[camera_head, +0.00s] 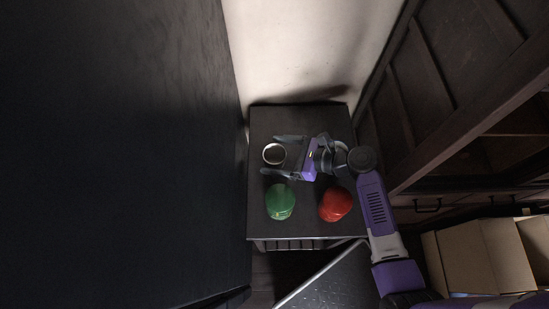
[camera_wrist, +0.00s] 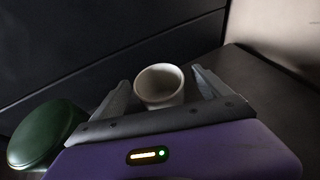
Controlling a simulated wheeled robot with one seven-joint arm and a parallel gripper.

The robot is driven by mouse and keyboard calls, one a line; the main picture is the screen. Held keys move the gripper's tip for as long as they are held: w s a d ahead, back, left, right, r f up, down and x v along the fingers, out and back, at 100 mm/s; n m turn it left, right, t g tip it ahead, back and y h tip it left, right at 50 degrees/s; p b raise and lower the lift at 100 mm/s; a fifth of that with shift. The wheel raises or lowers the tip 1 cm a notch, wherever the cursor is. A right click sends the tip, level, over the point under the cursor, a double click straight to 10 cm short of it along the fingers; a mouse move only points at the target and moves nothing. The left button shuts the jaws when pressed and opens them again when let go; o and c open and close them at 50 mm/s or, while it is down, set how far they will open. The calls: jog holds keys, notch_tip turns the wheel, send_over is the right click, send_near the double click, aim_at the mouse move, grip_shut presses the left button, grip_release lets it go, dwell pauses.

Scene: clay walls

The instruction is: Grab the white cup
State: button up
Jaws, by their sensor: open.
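The white cup (camera_head: 274,154) stands upright at the left side of a small dark table (camera_head: 298,222). In the wrist view the cup (camera_wrist: 160,86) shows its open rim between the two fingers. My gripper (camera_head: 275,157) is open and reaches leftward over the table, with one finger on each side of the cup. The gripper also shows in the wrist view (camera_wrist: 163,88). I cannot tell whether either finger touches the cup.
A green cap-like object (camera_head: 280,202) lies near the cup, and it also shows in the wrist view (camera_wrist: 42,135). A red cap-like object (camera_head: 335,204) lies to its right. A dark wall panel (camera_head: 120,150) stands close on the left. Cardboard boxes (camera_head: 480,255) are at the lower right.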

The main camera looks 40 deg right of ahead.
aim_at(266, 153)
jog(key=shift+x, duration=1.8)
jog(key=c, duration=1.5)
jog(key=shift+c, duration=0.2)
jog(key=shift+r, duration=0.1)
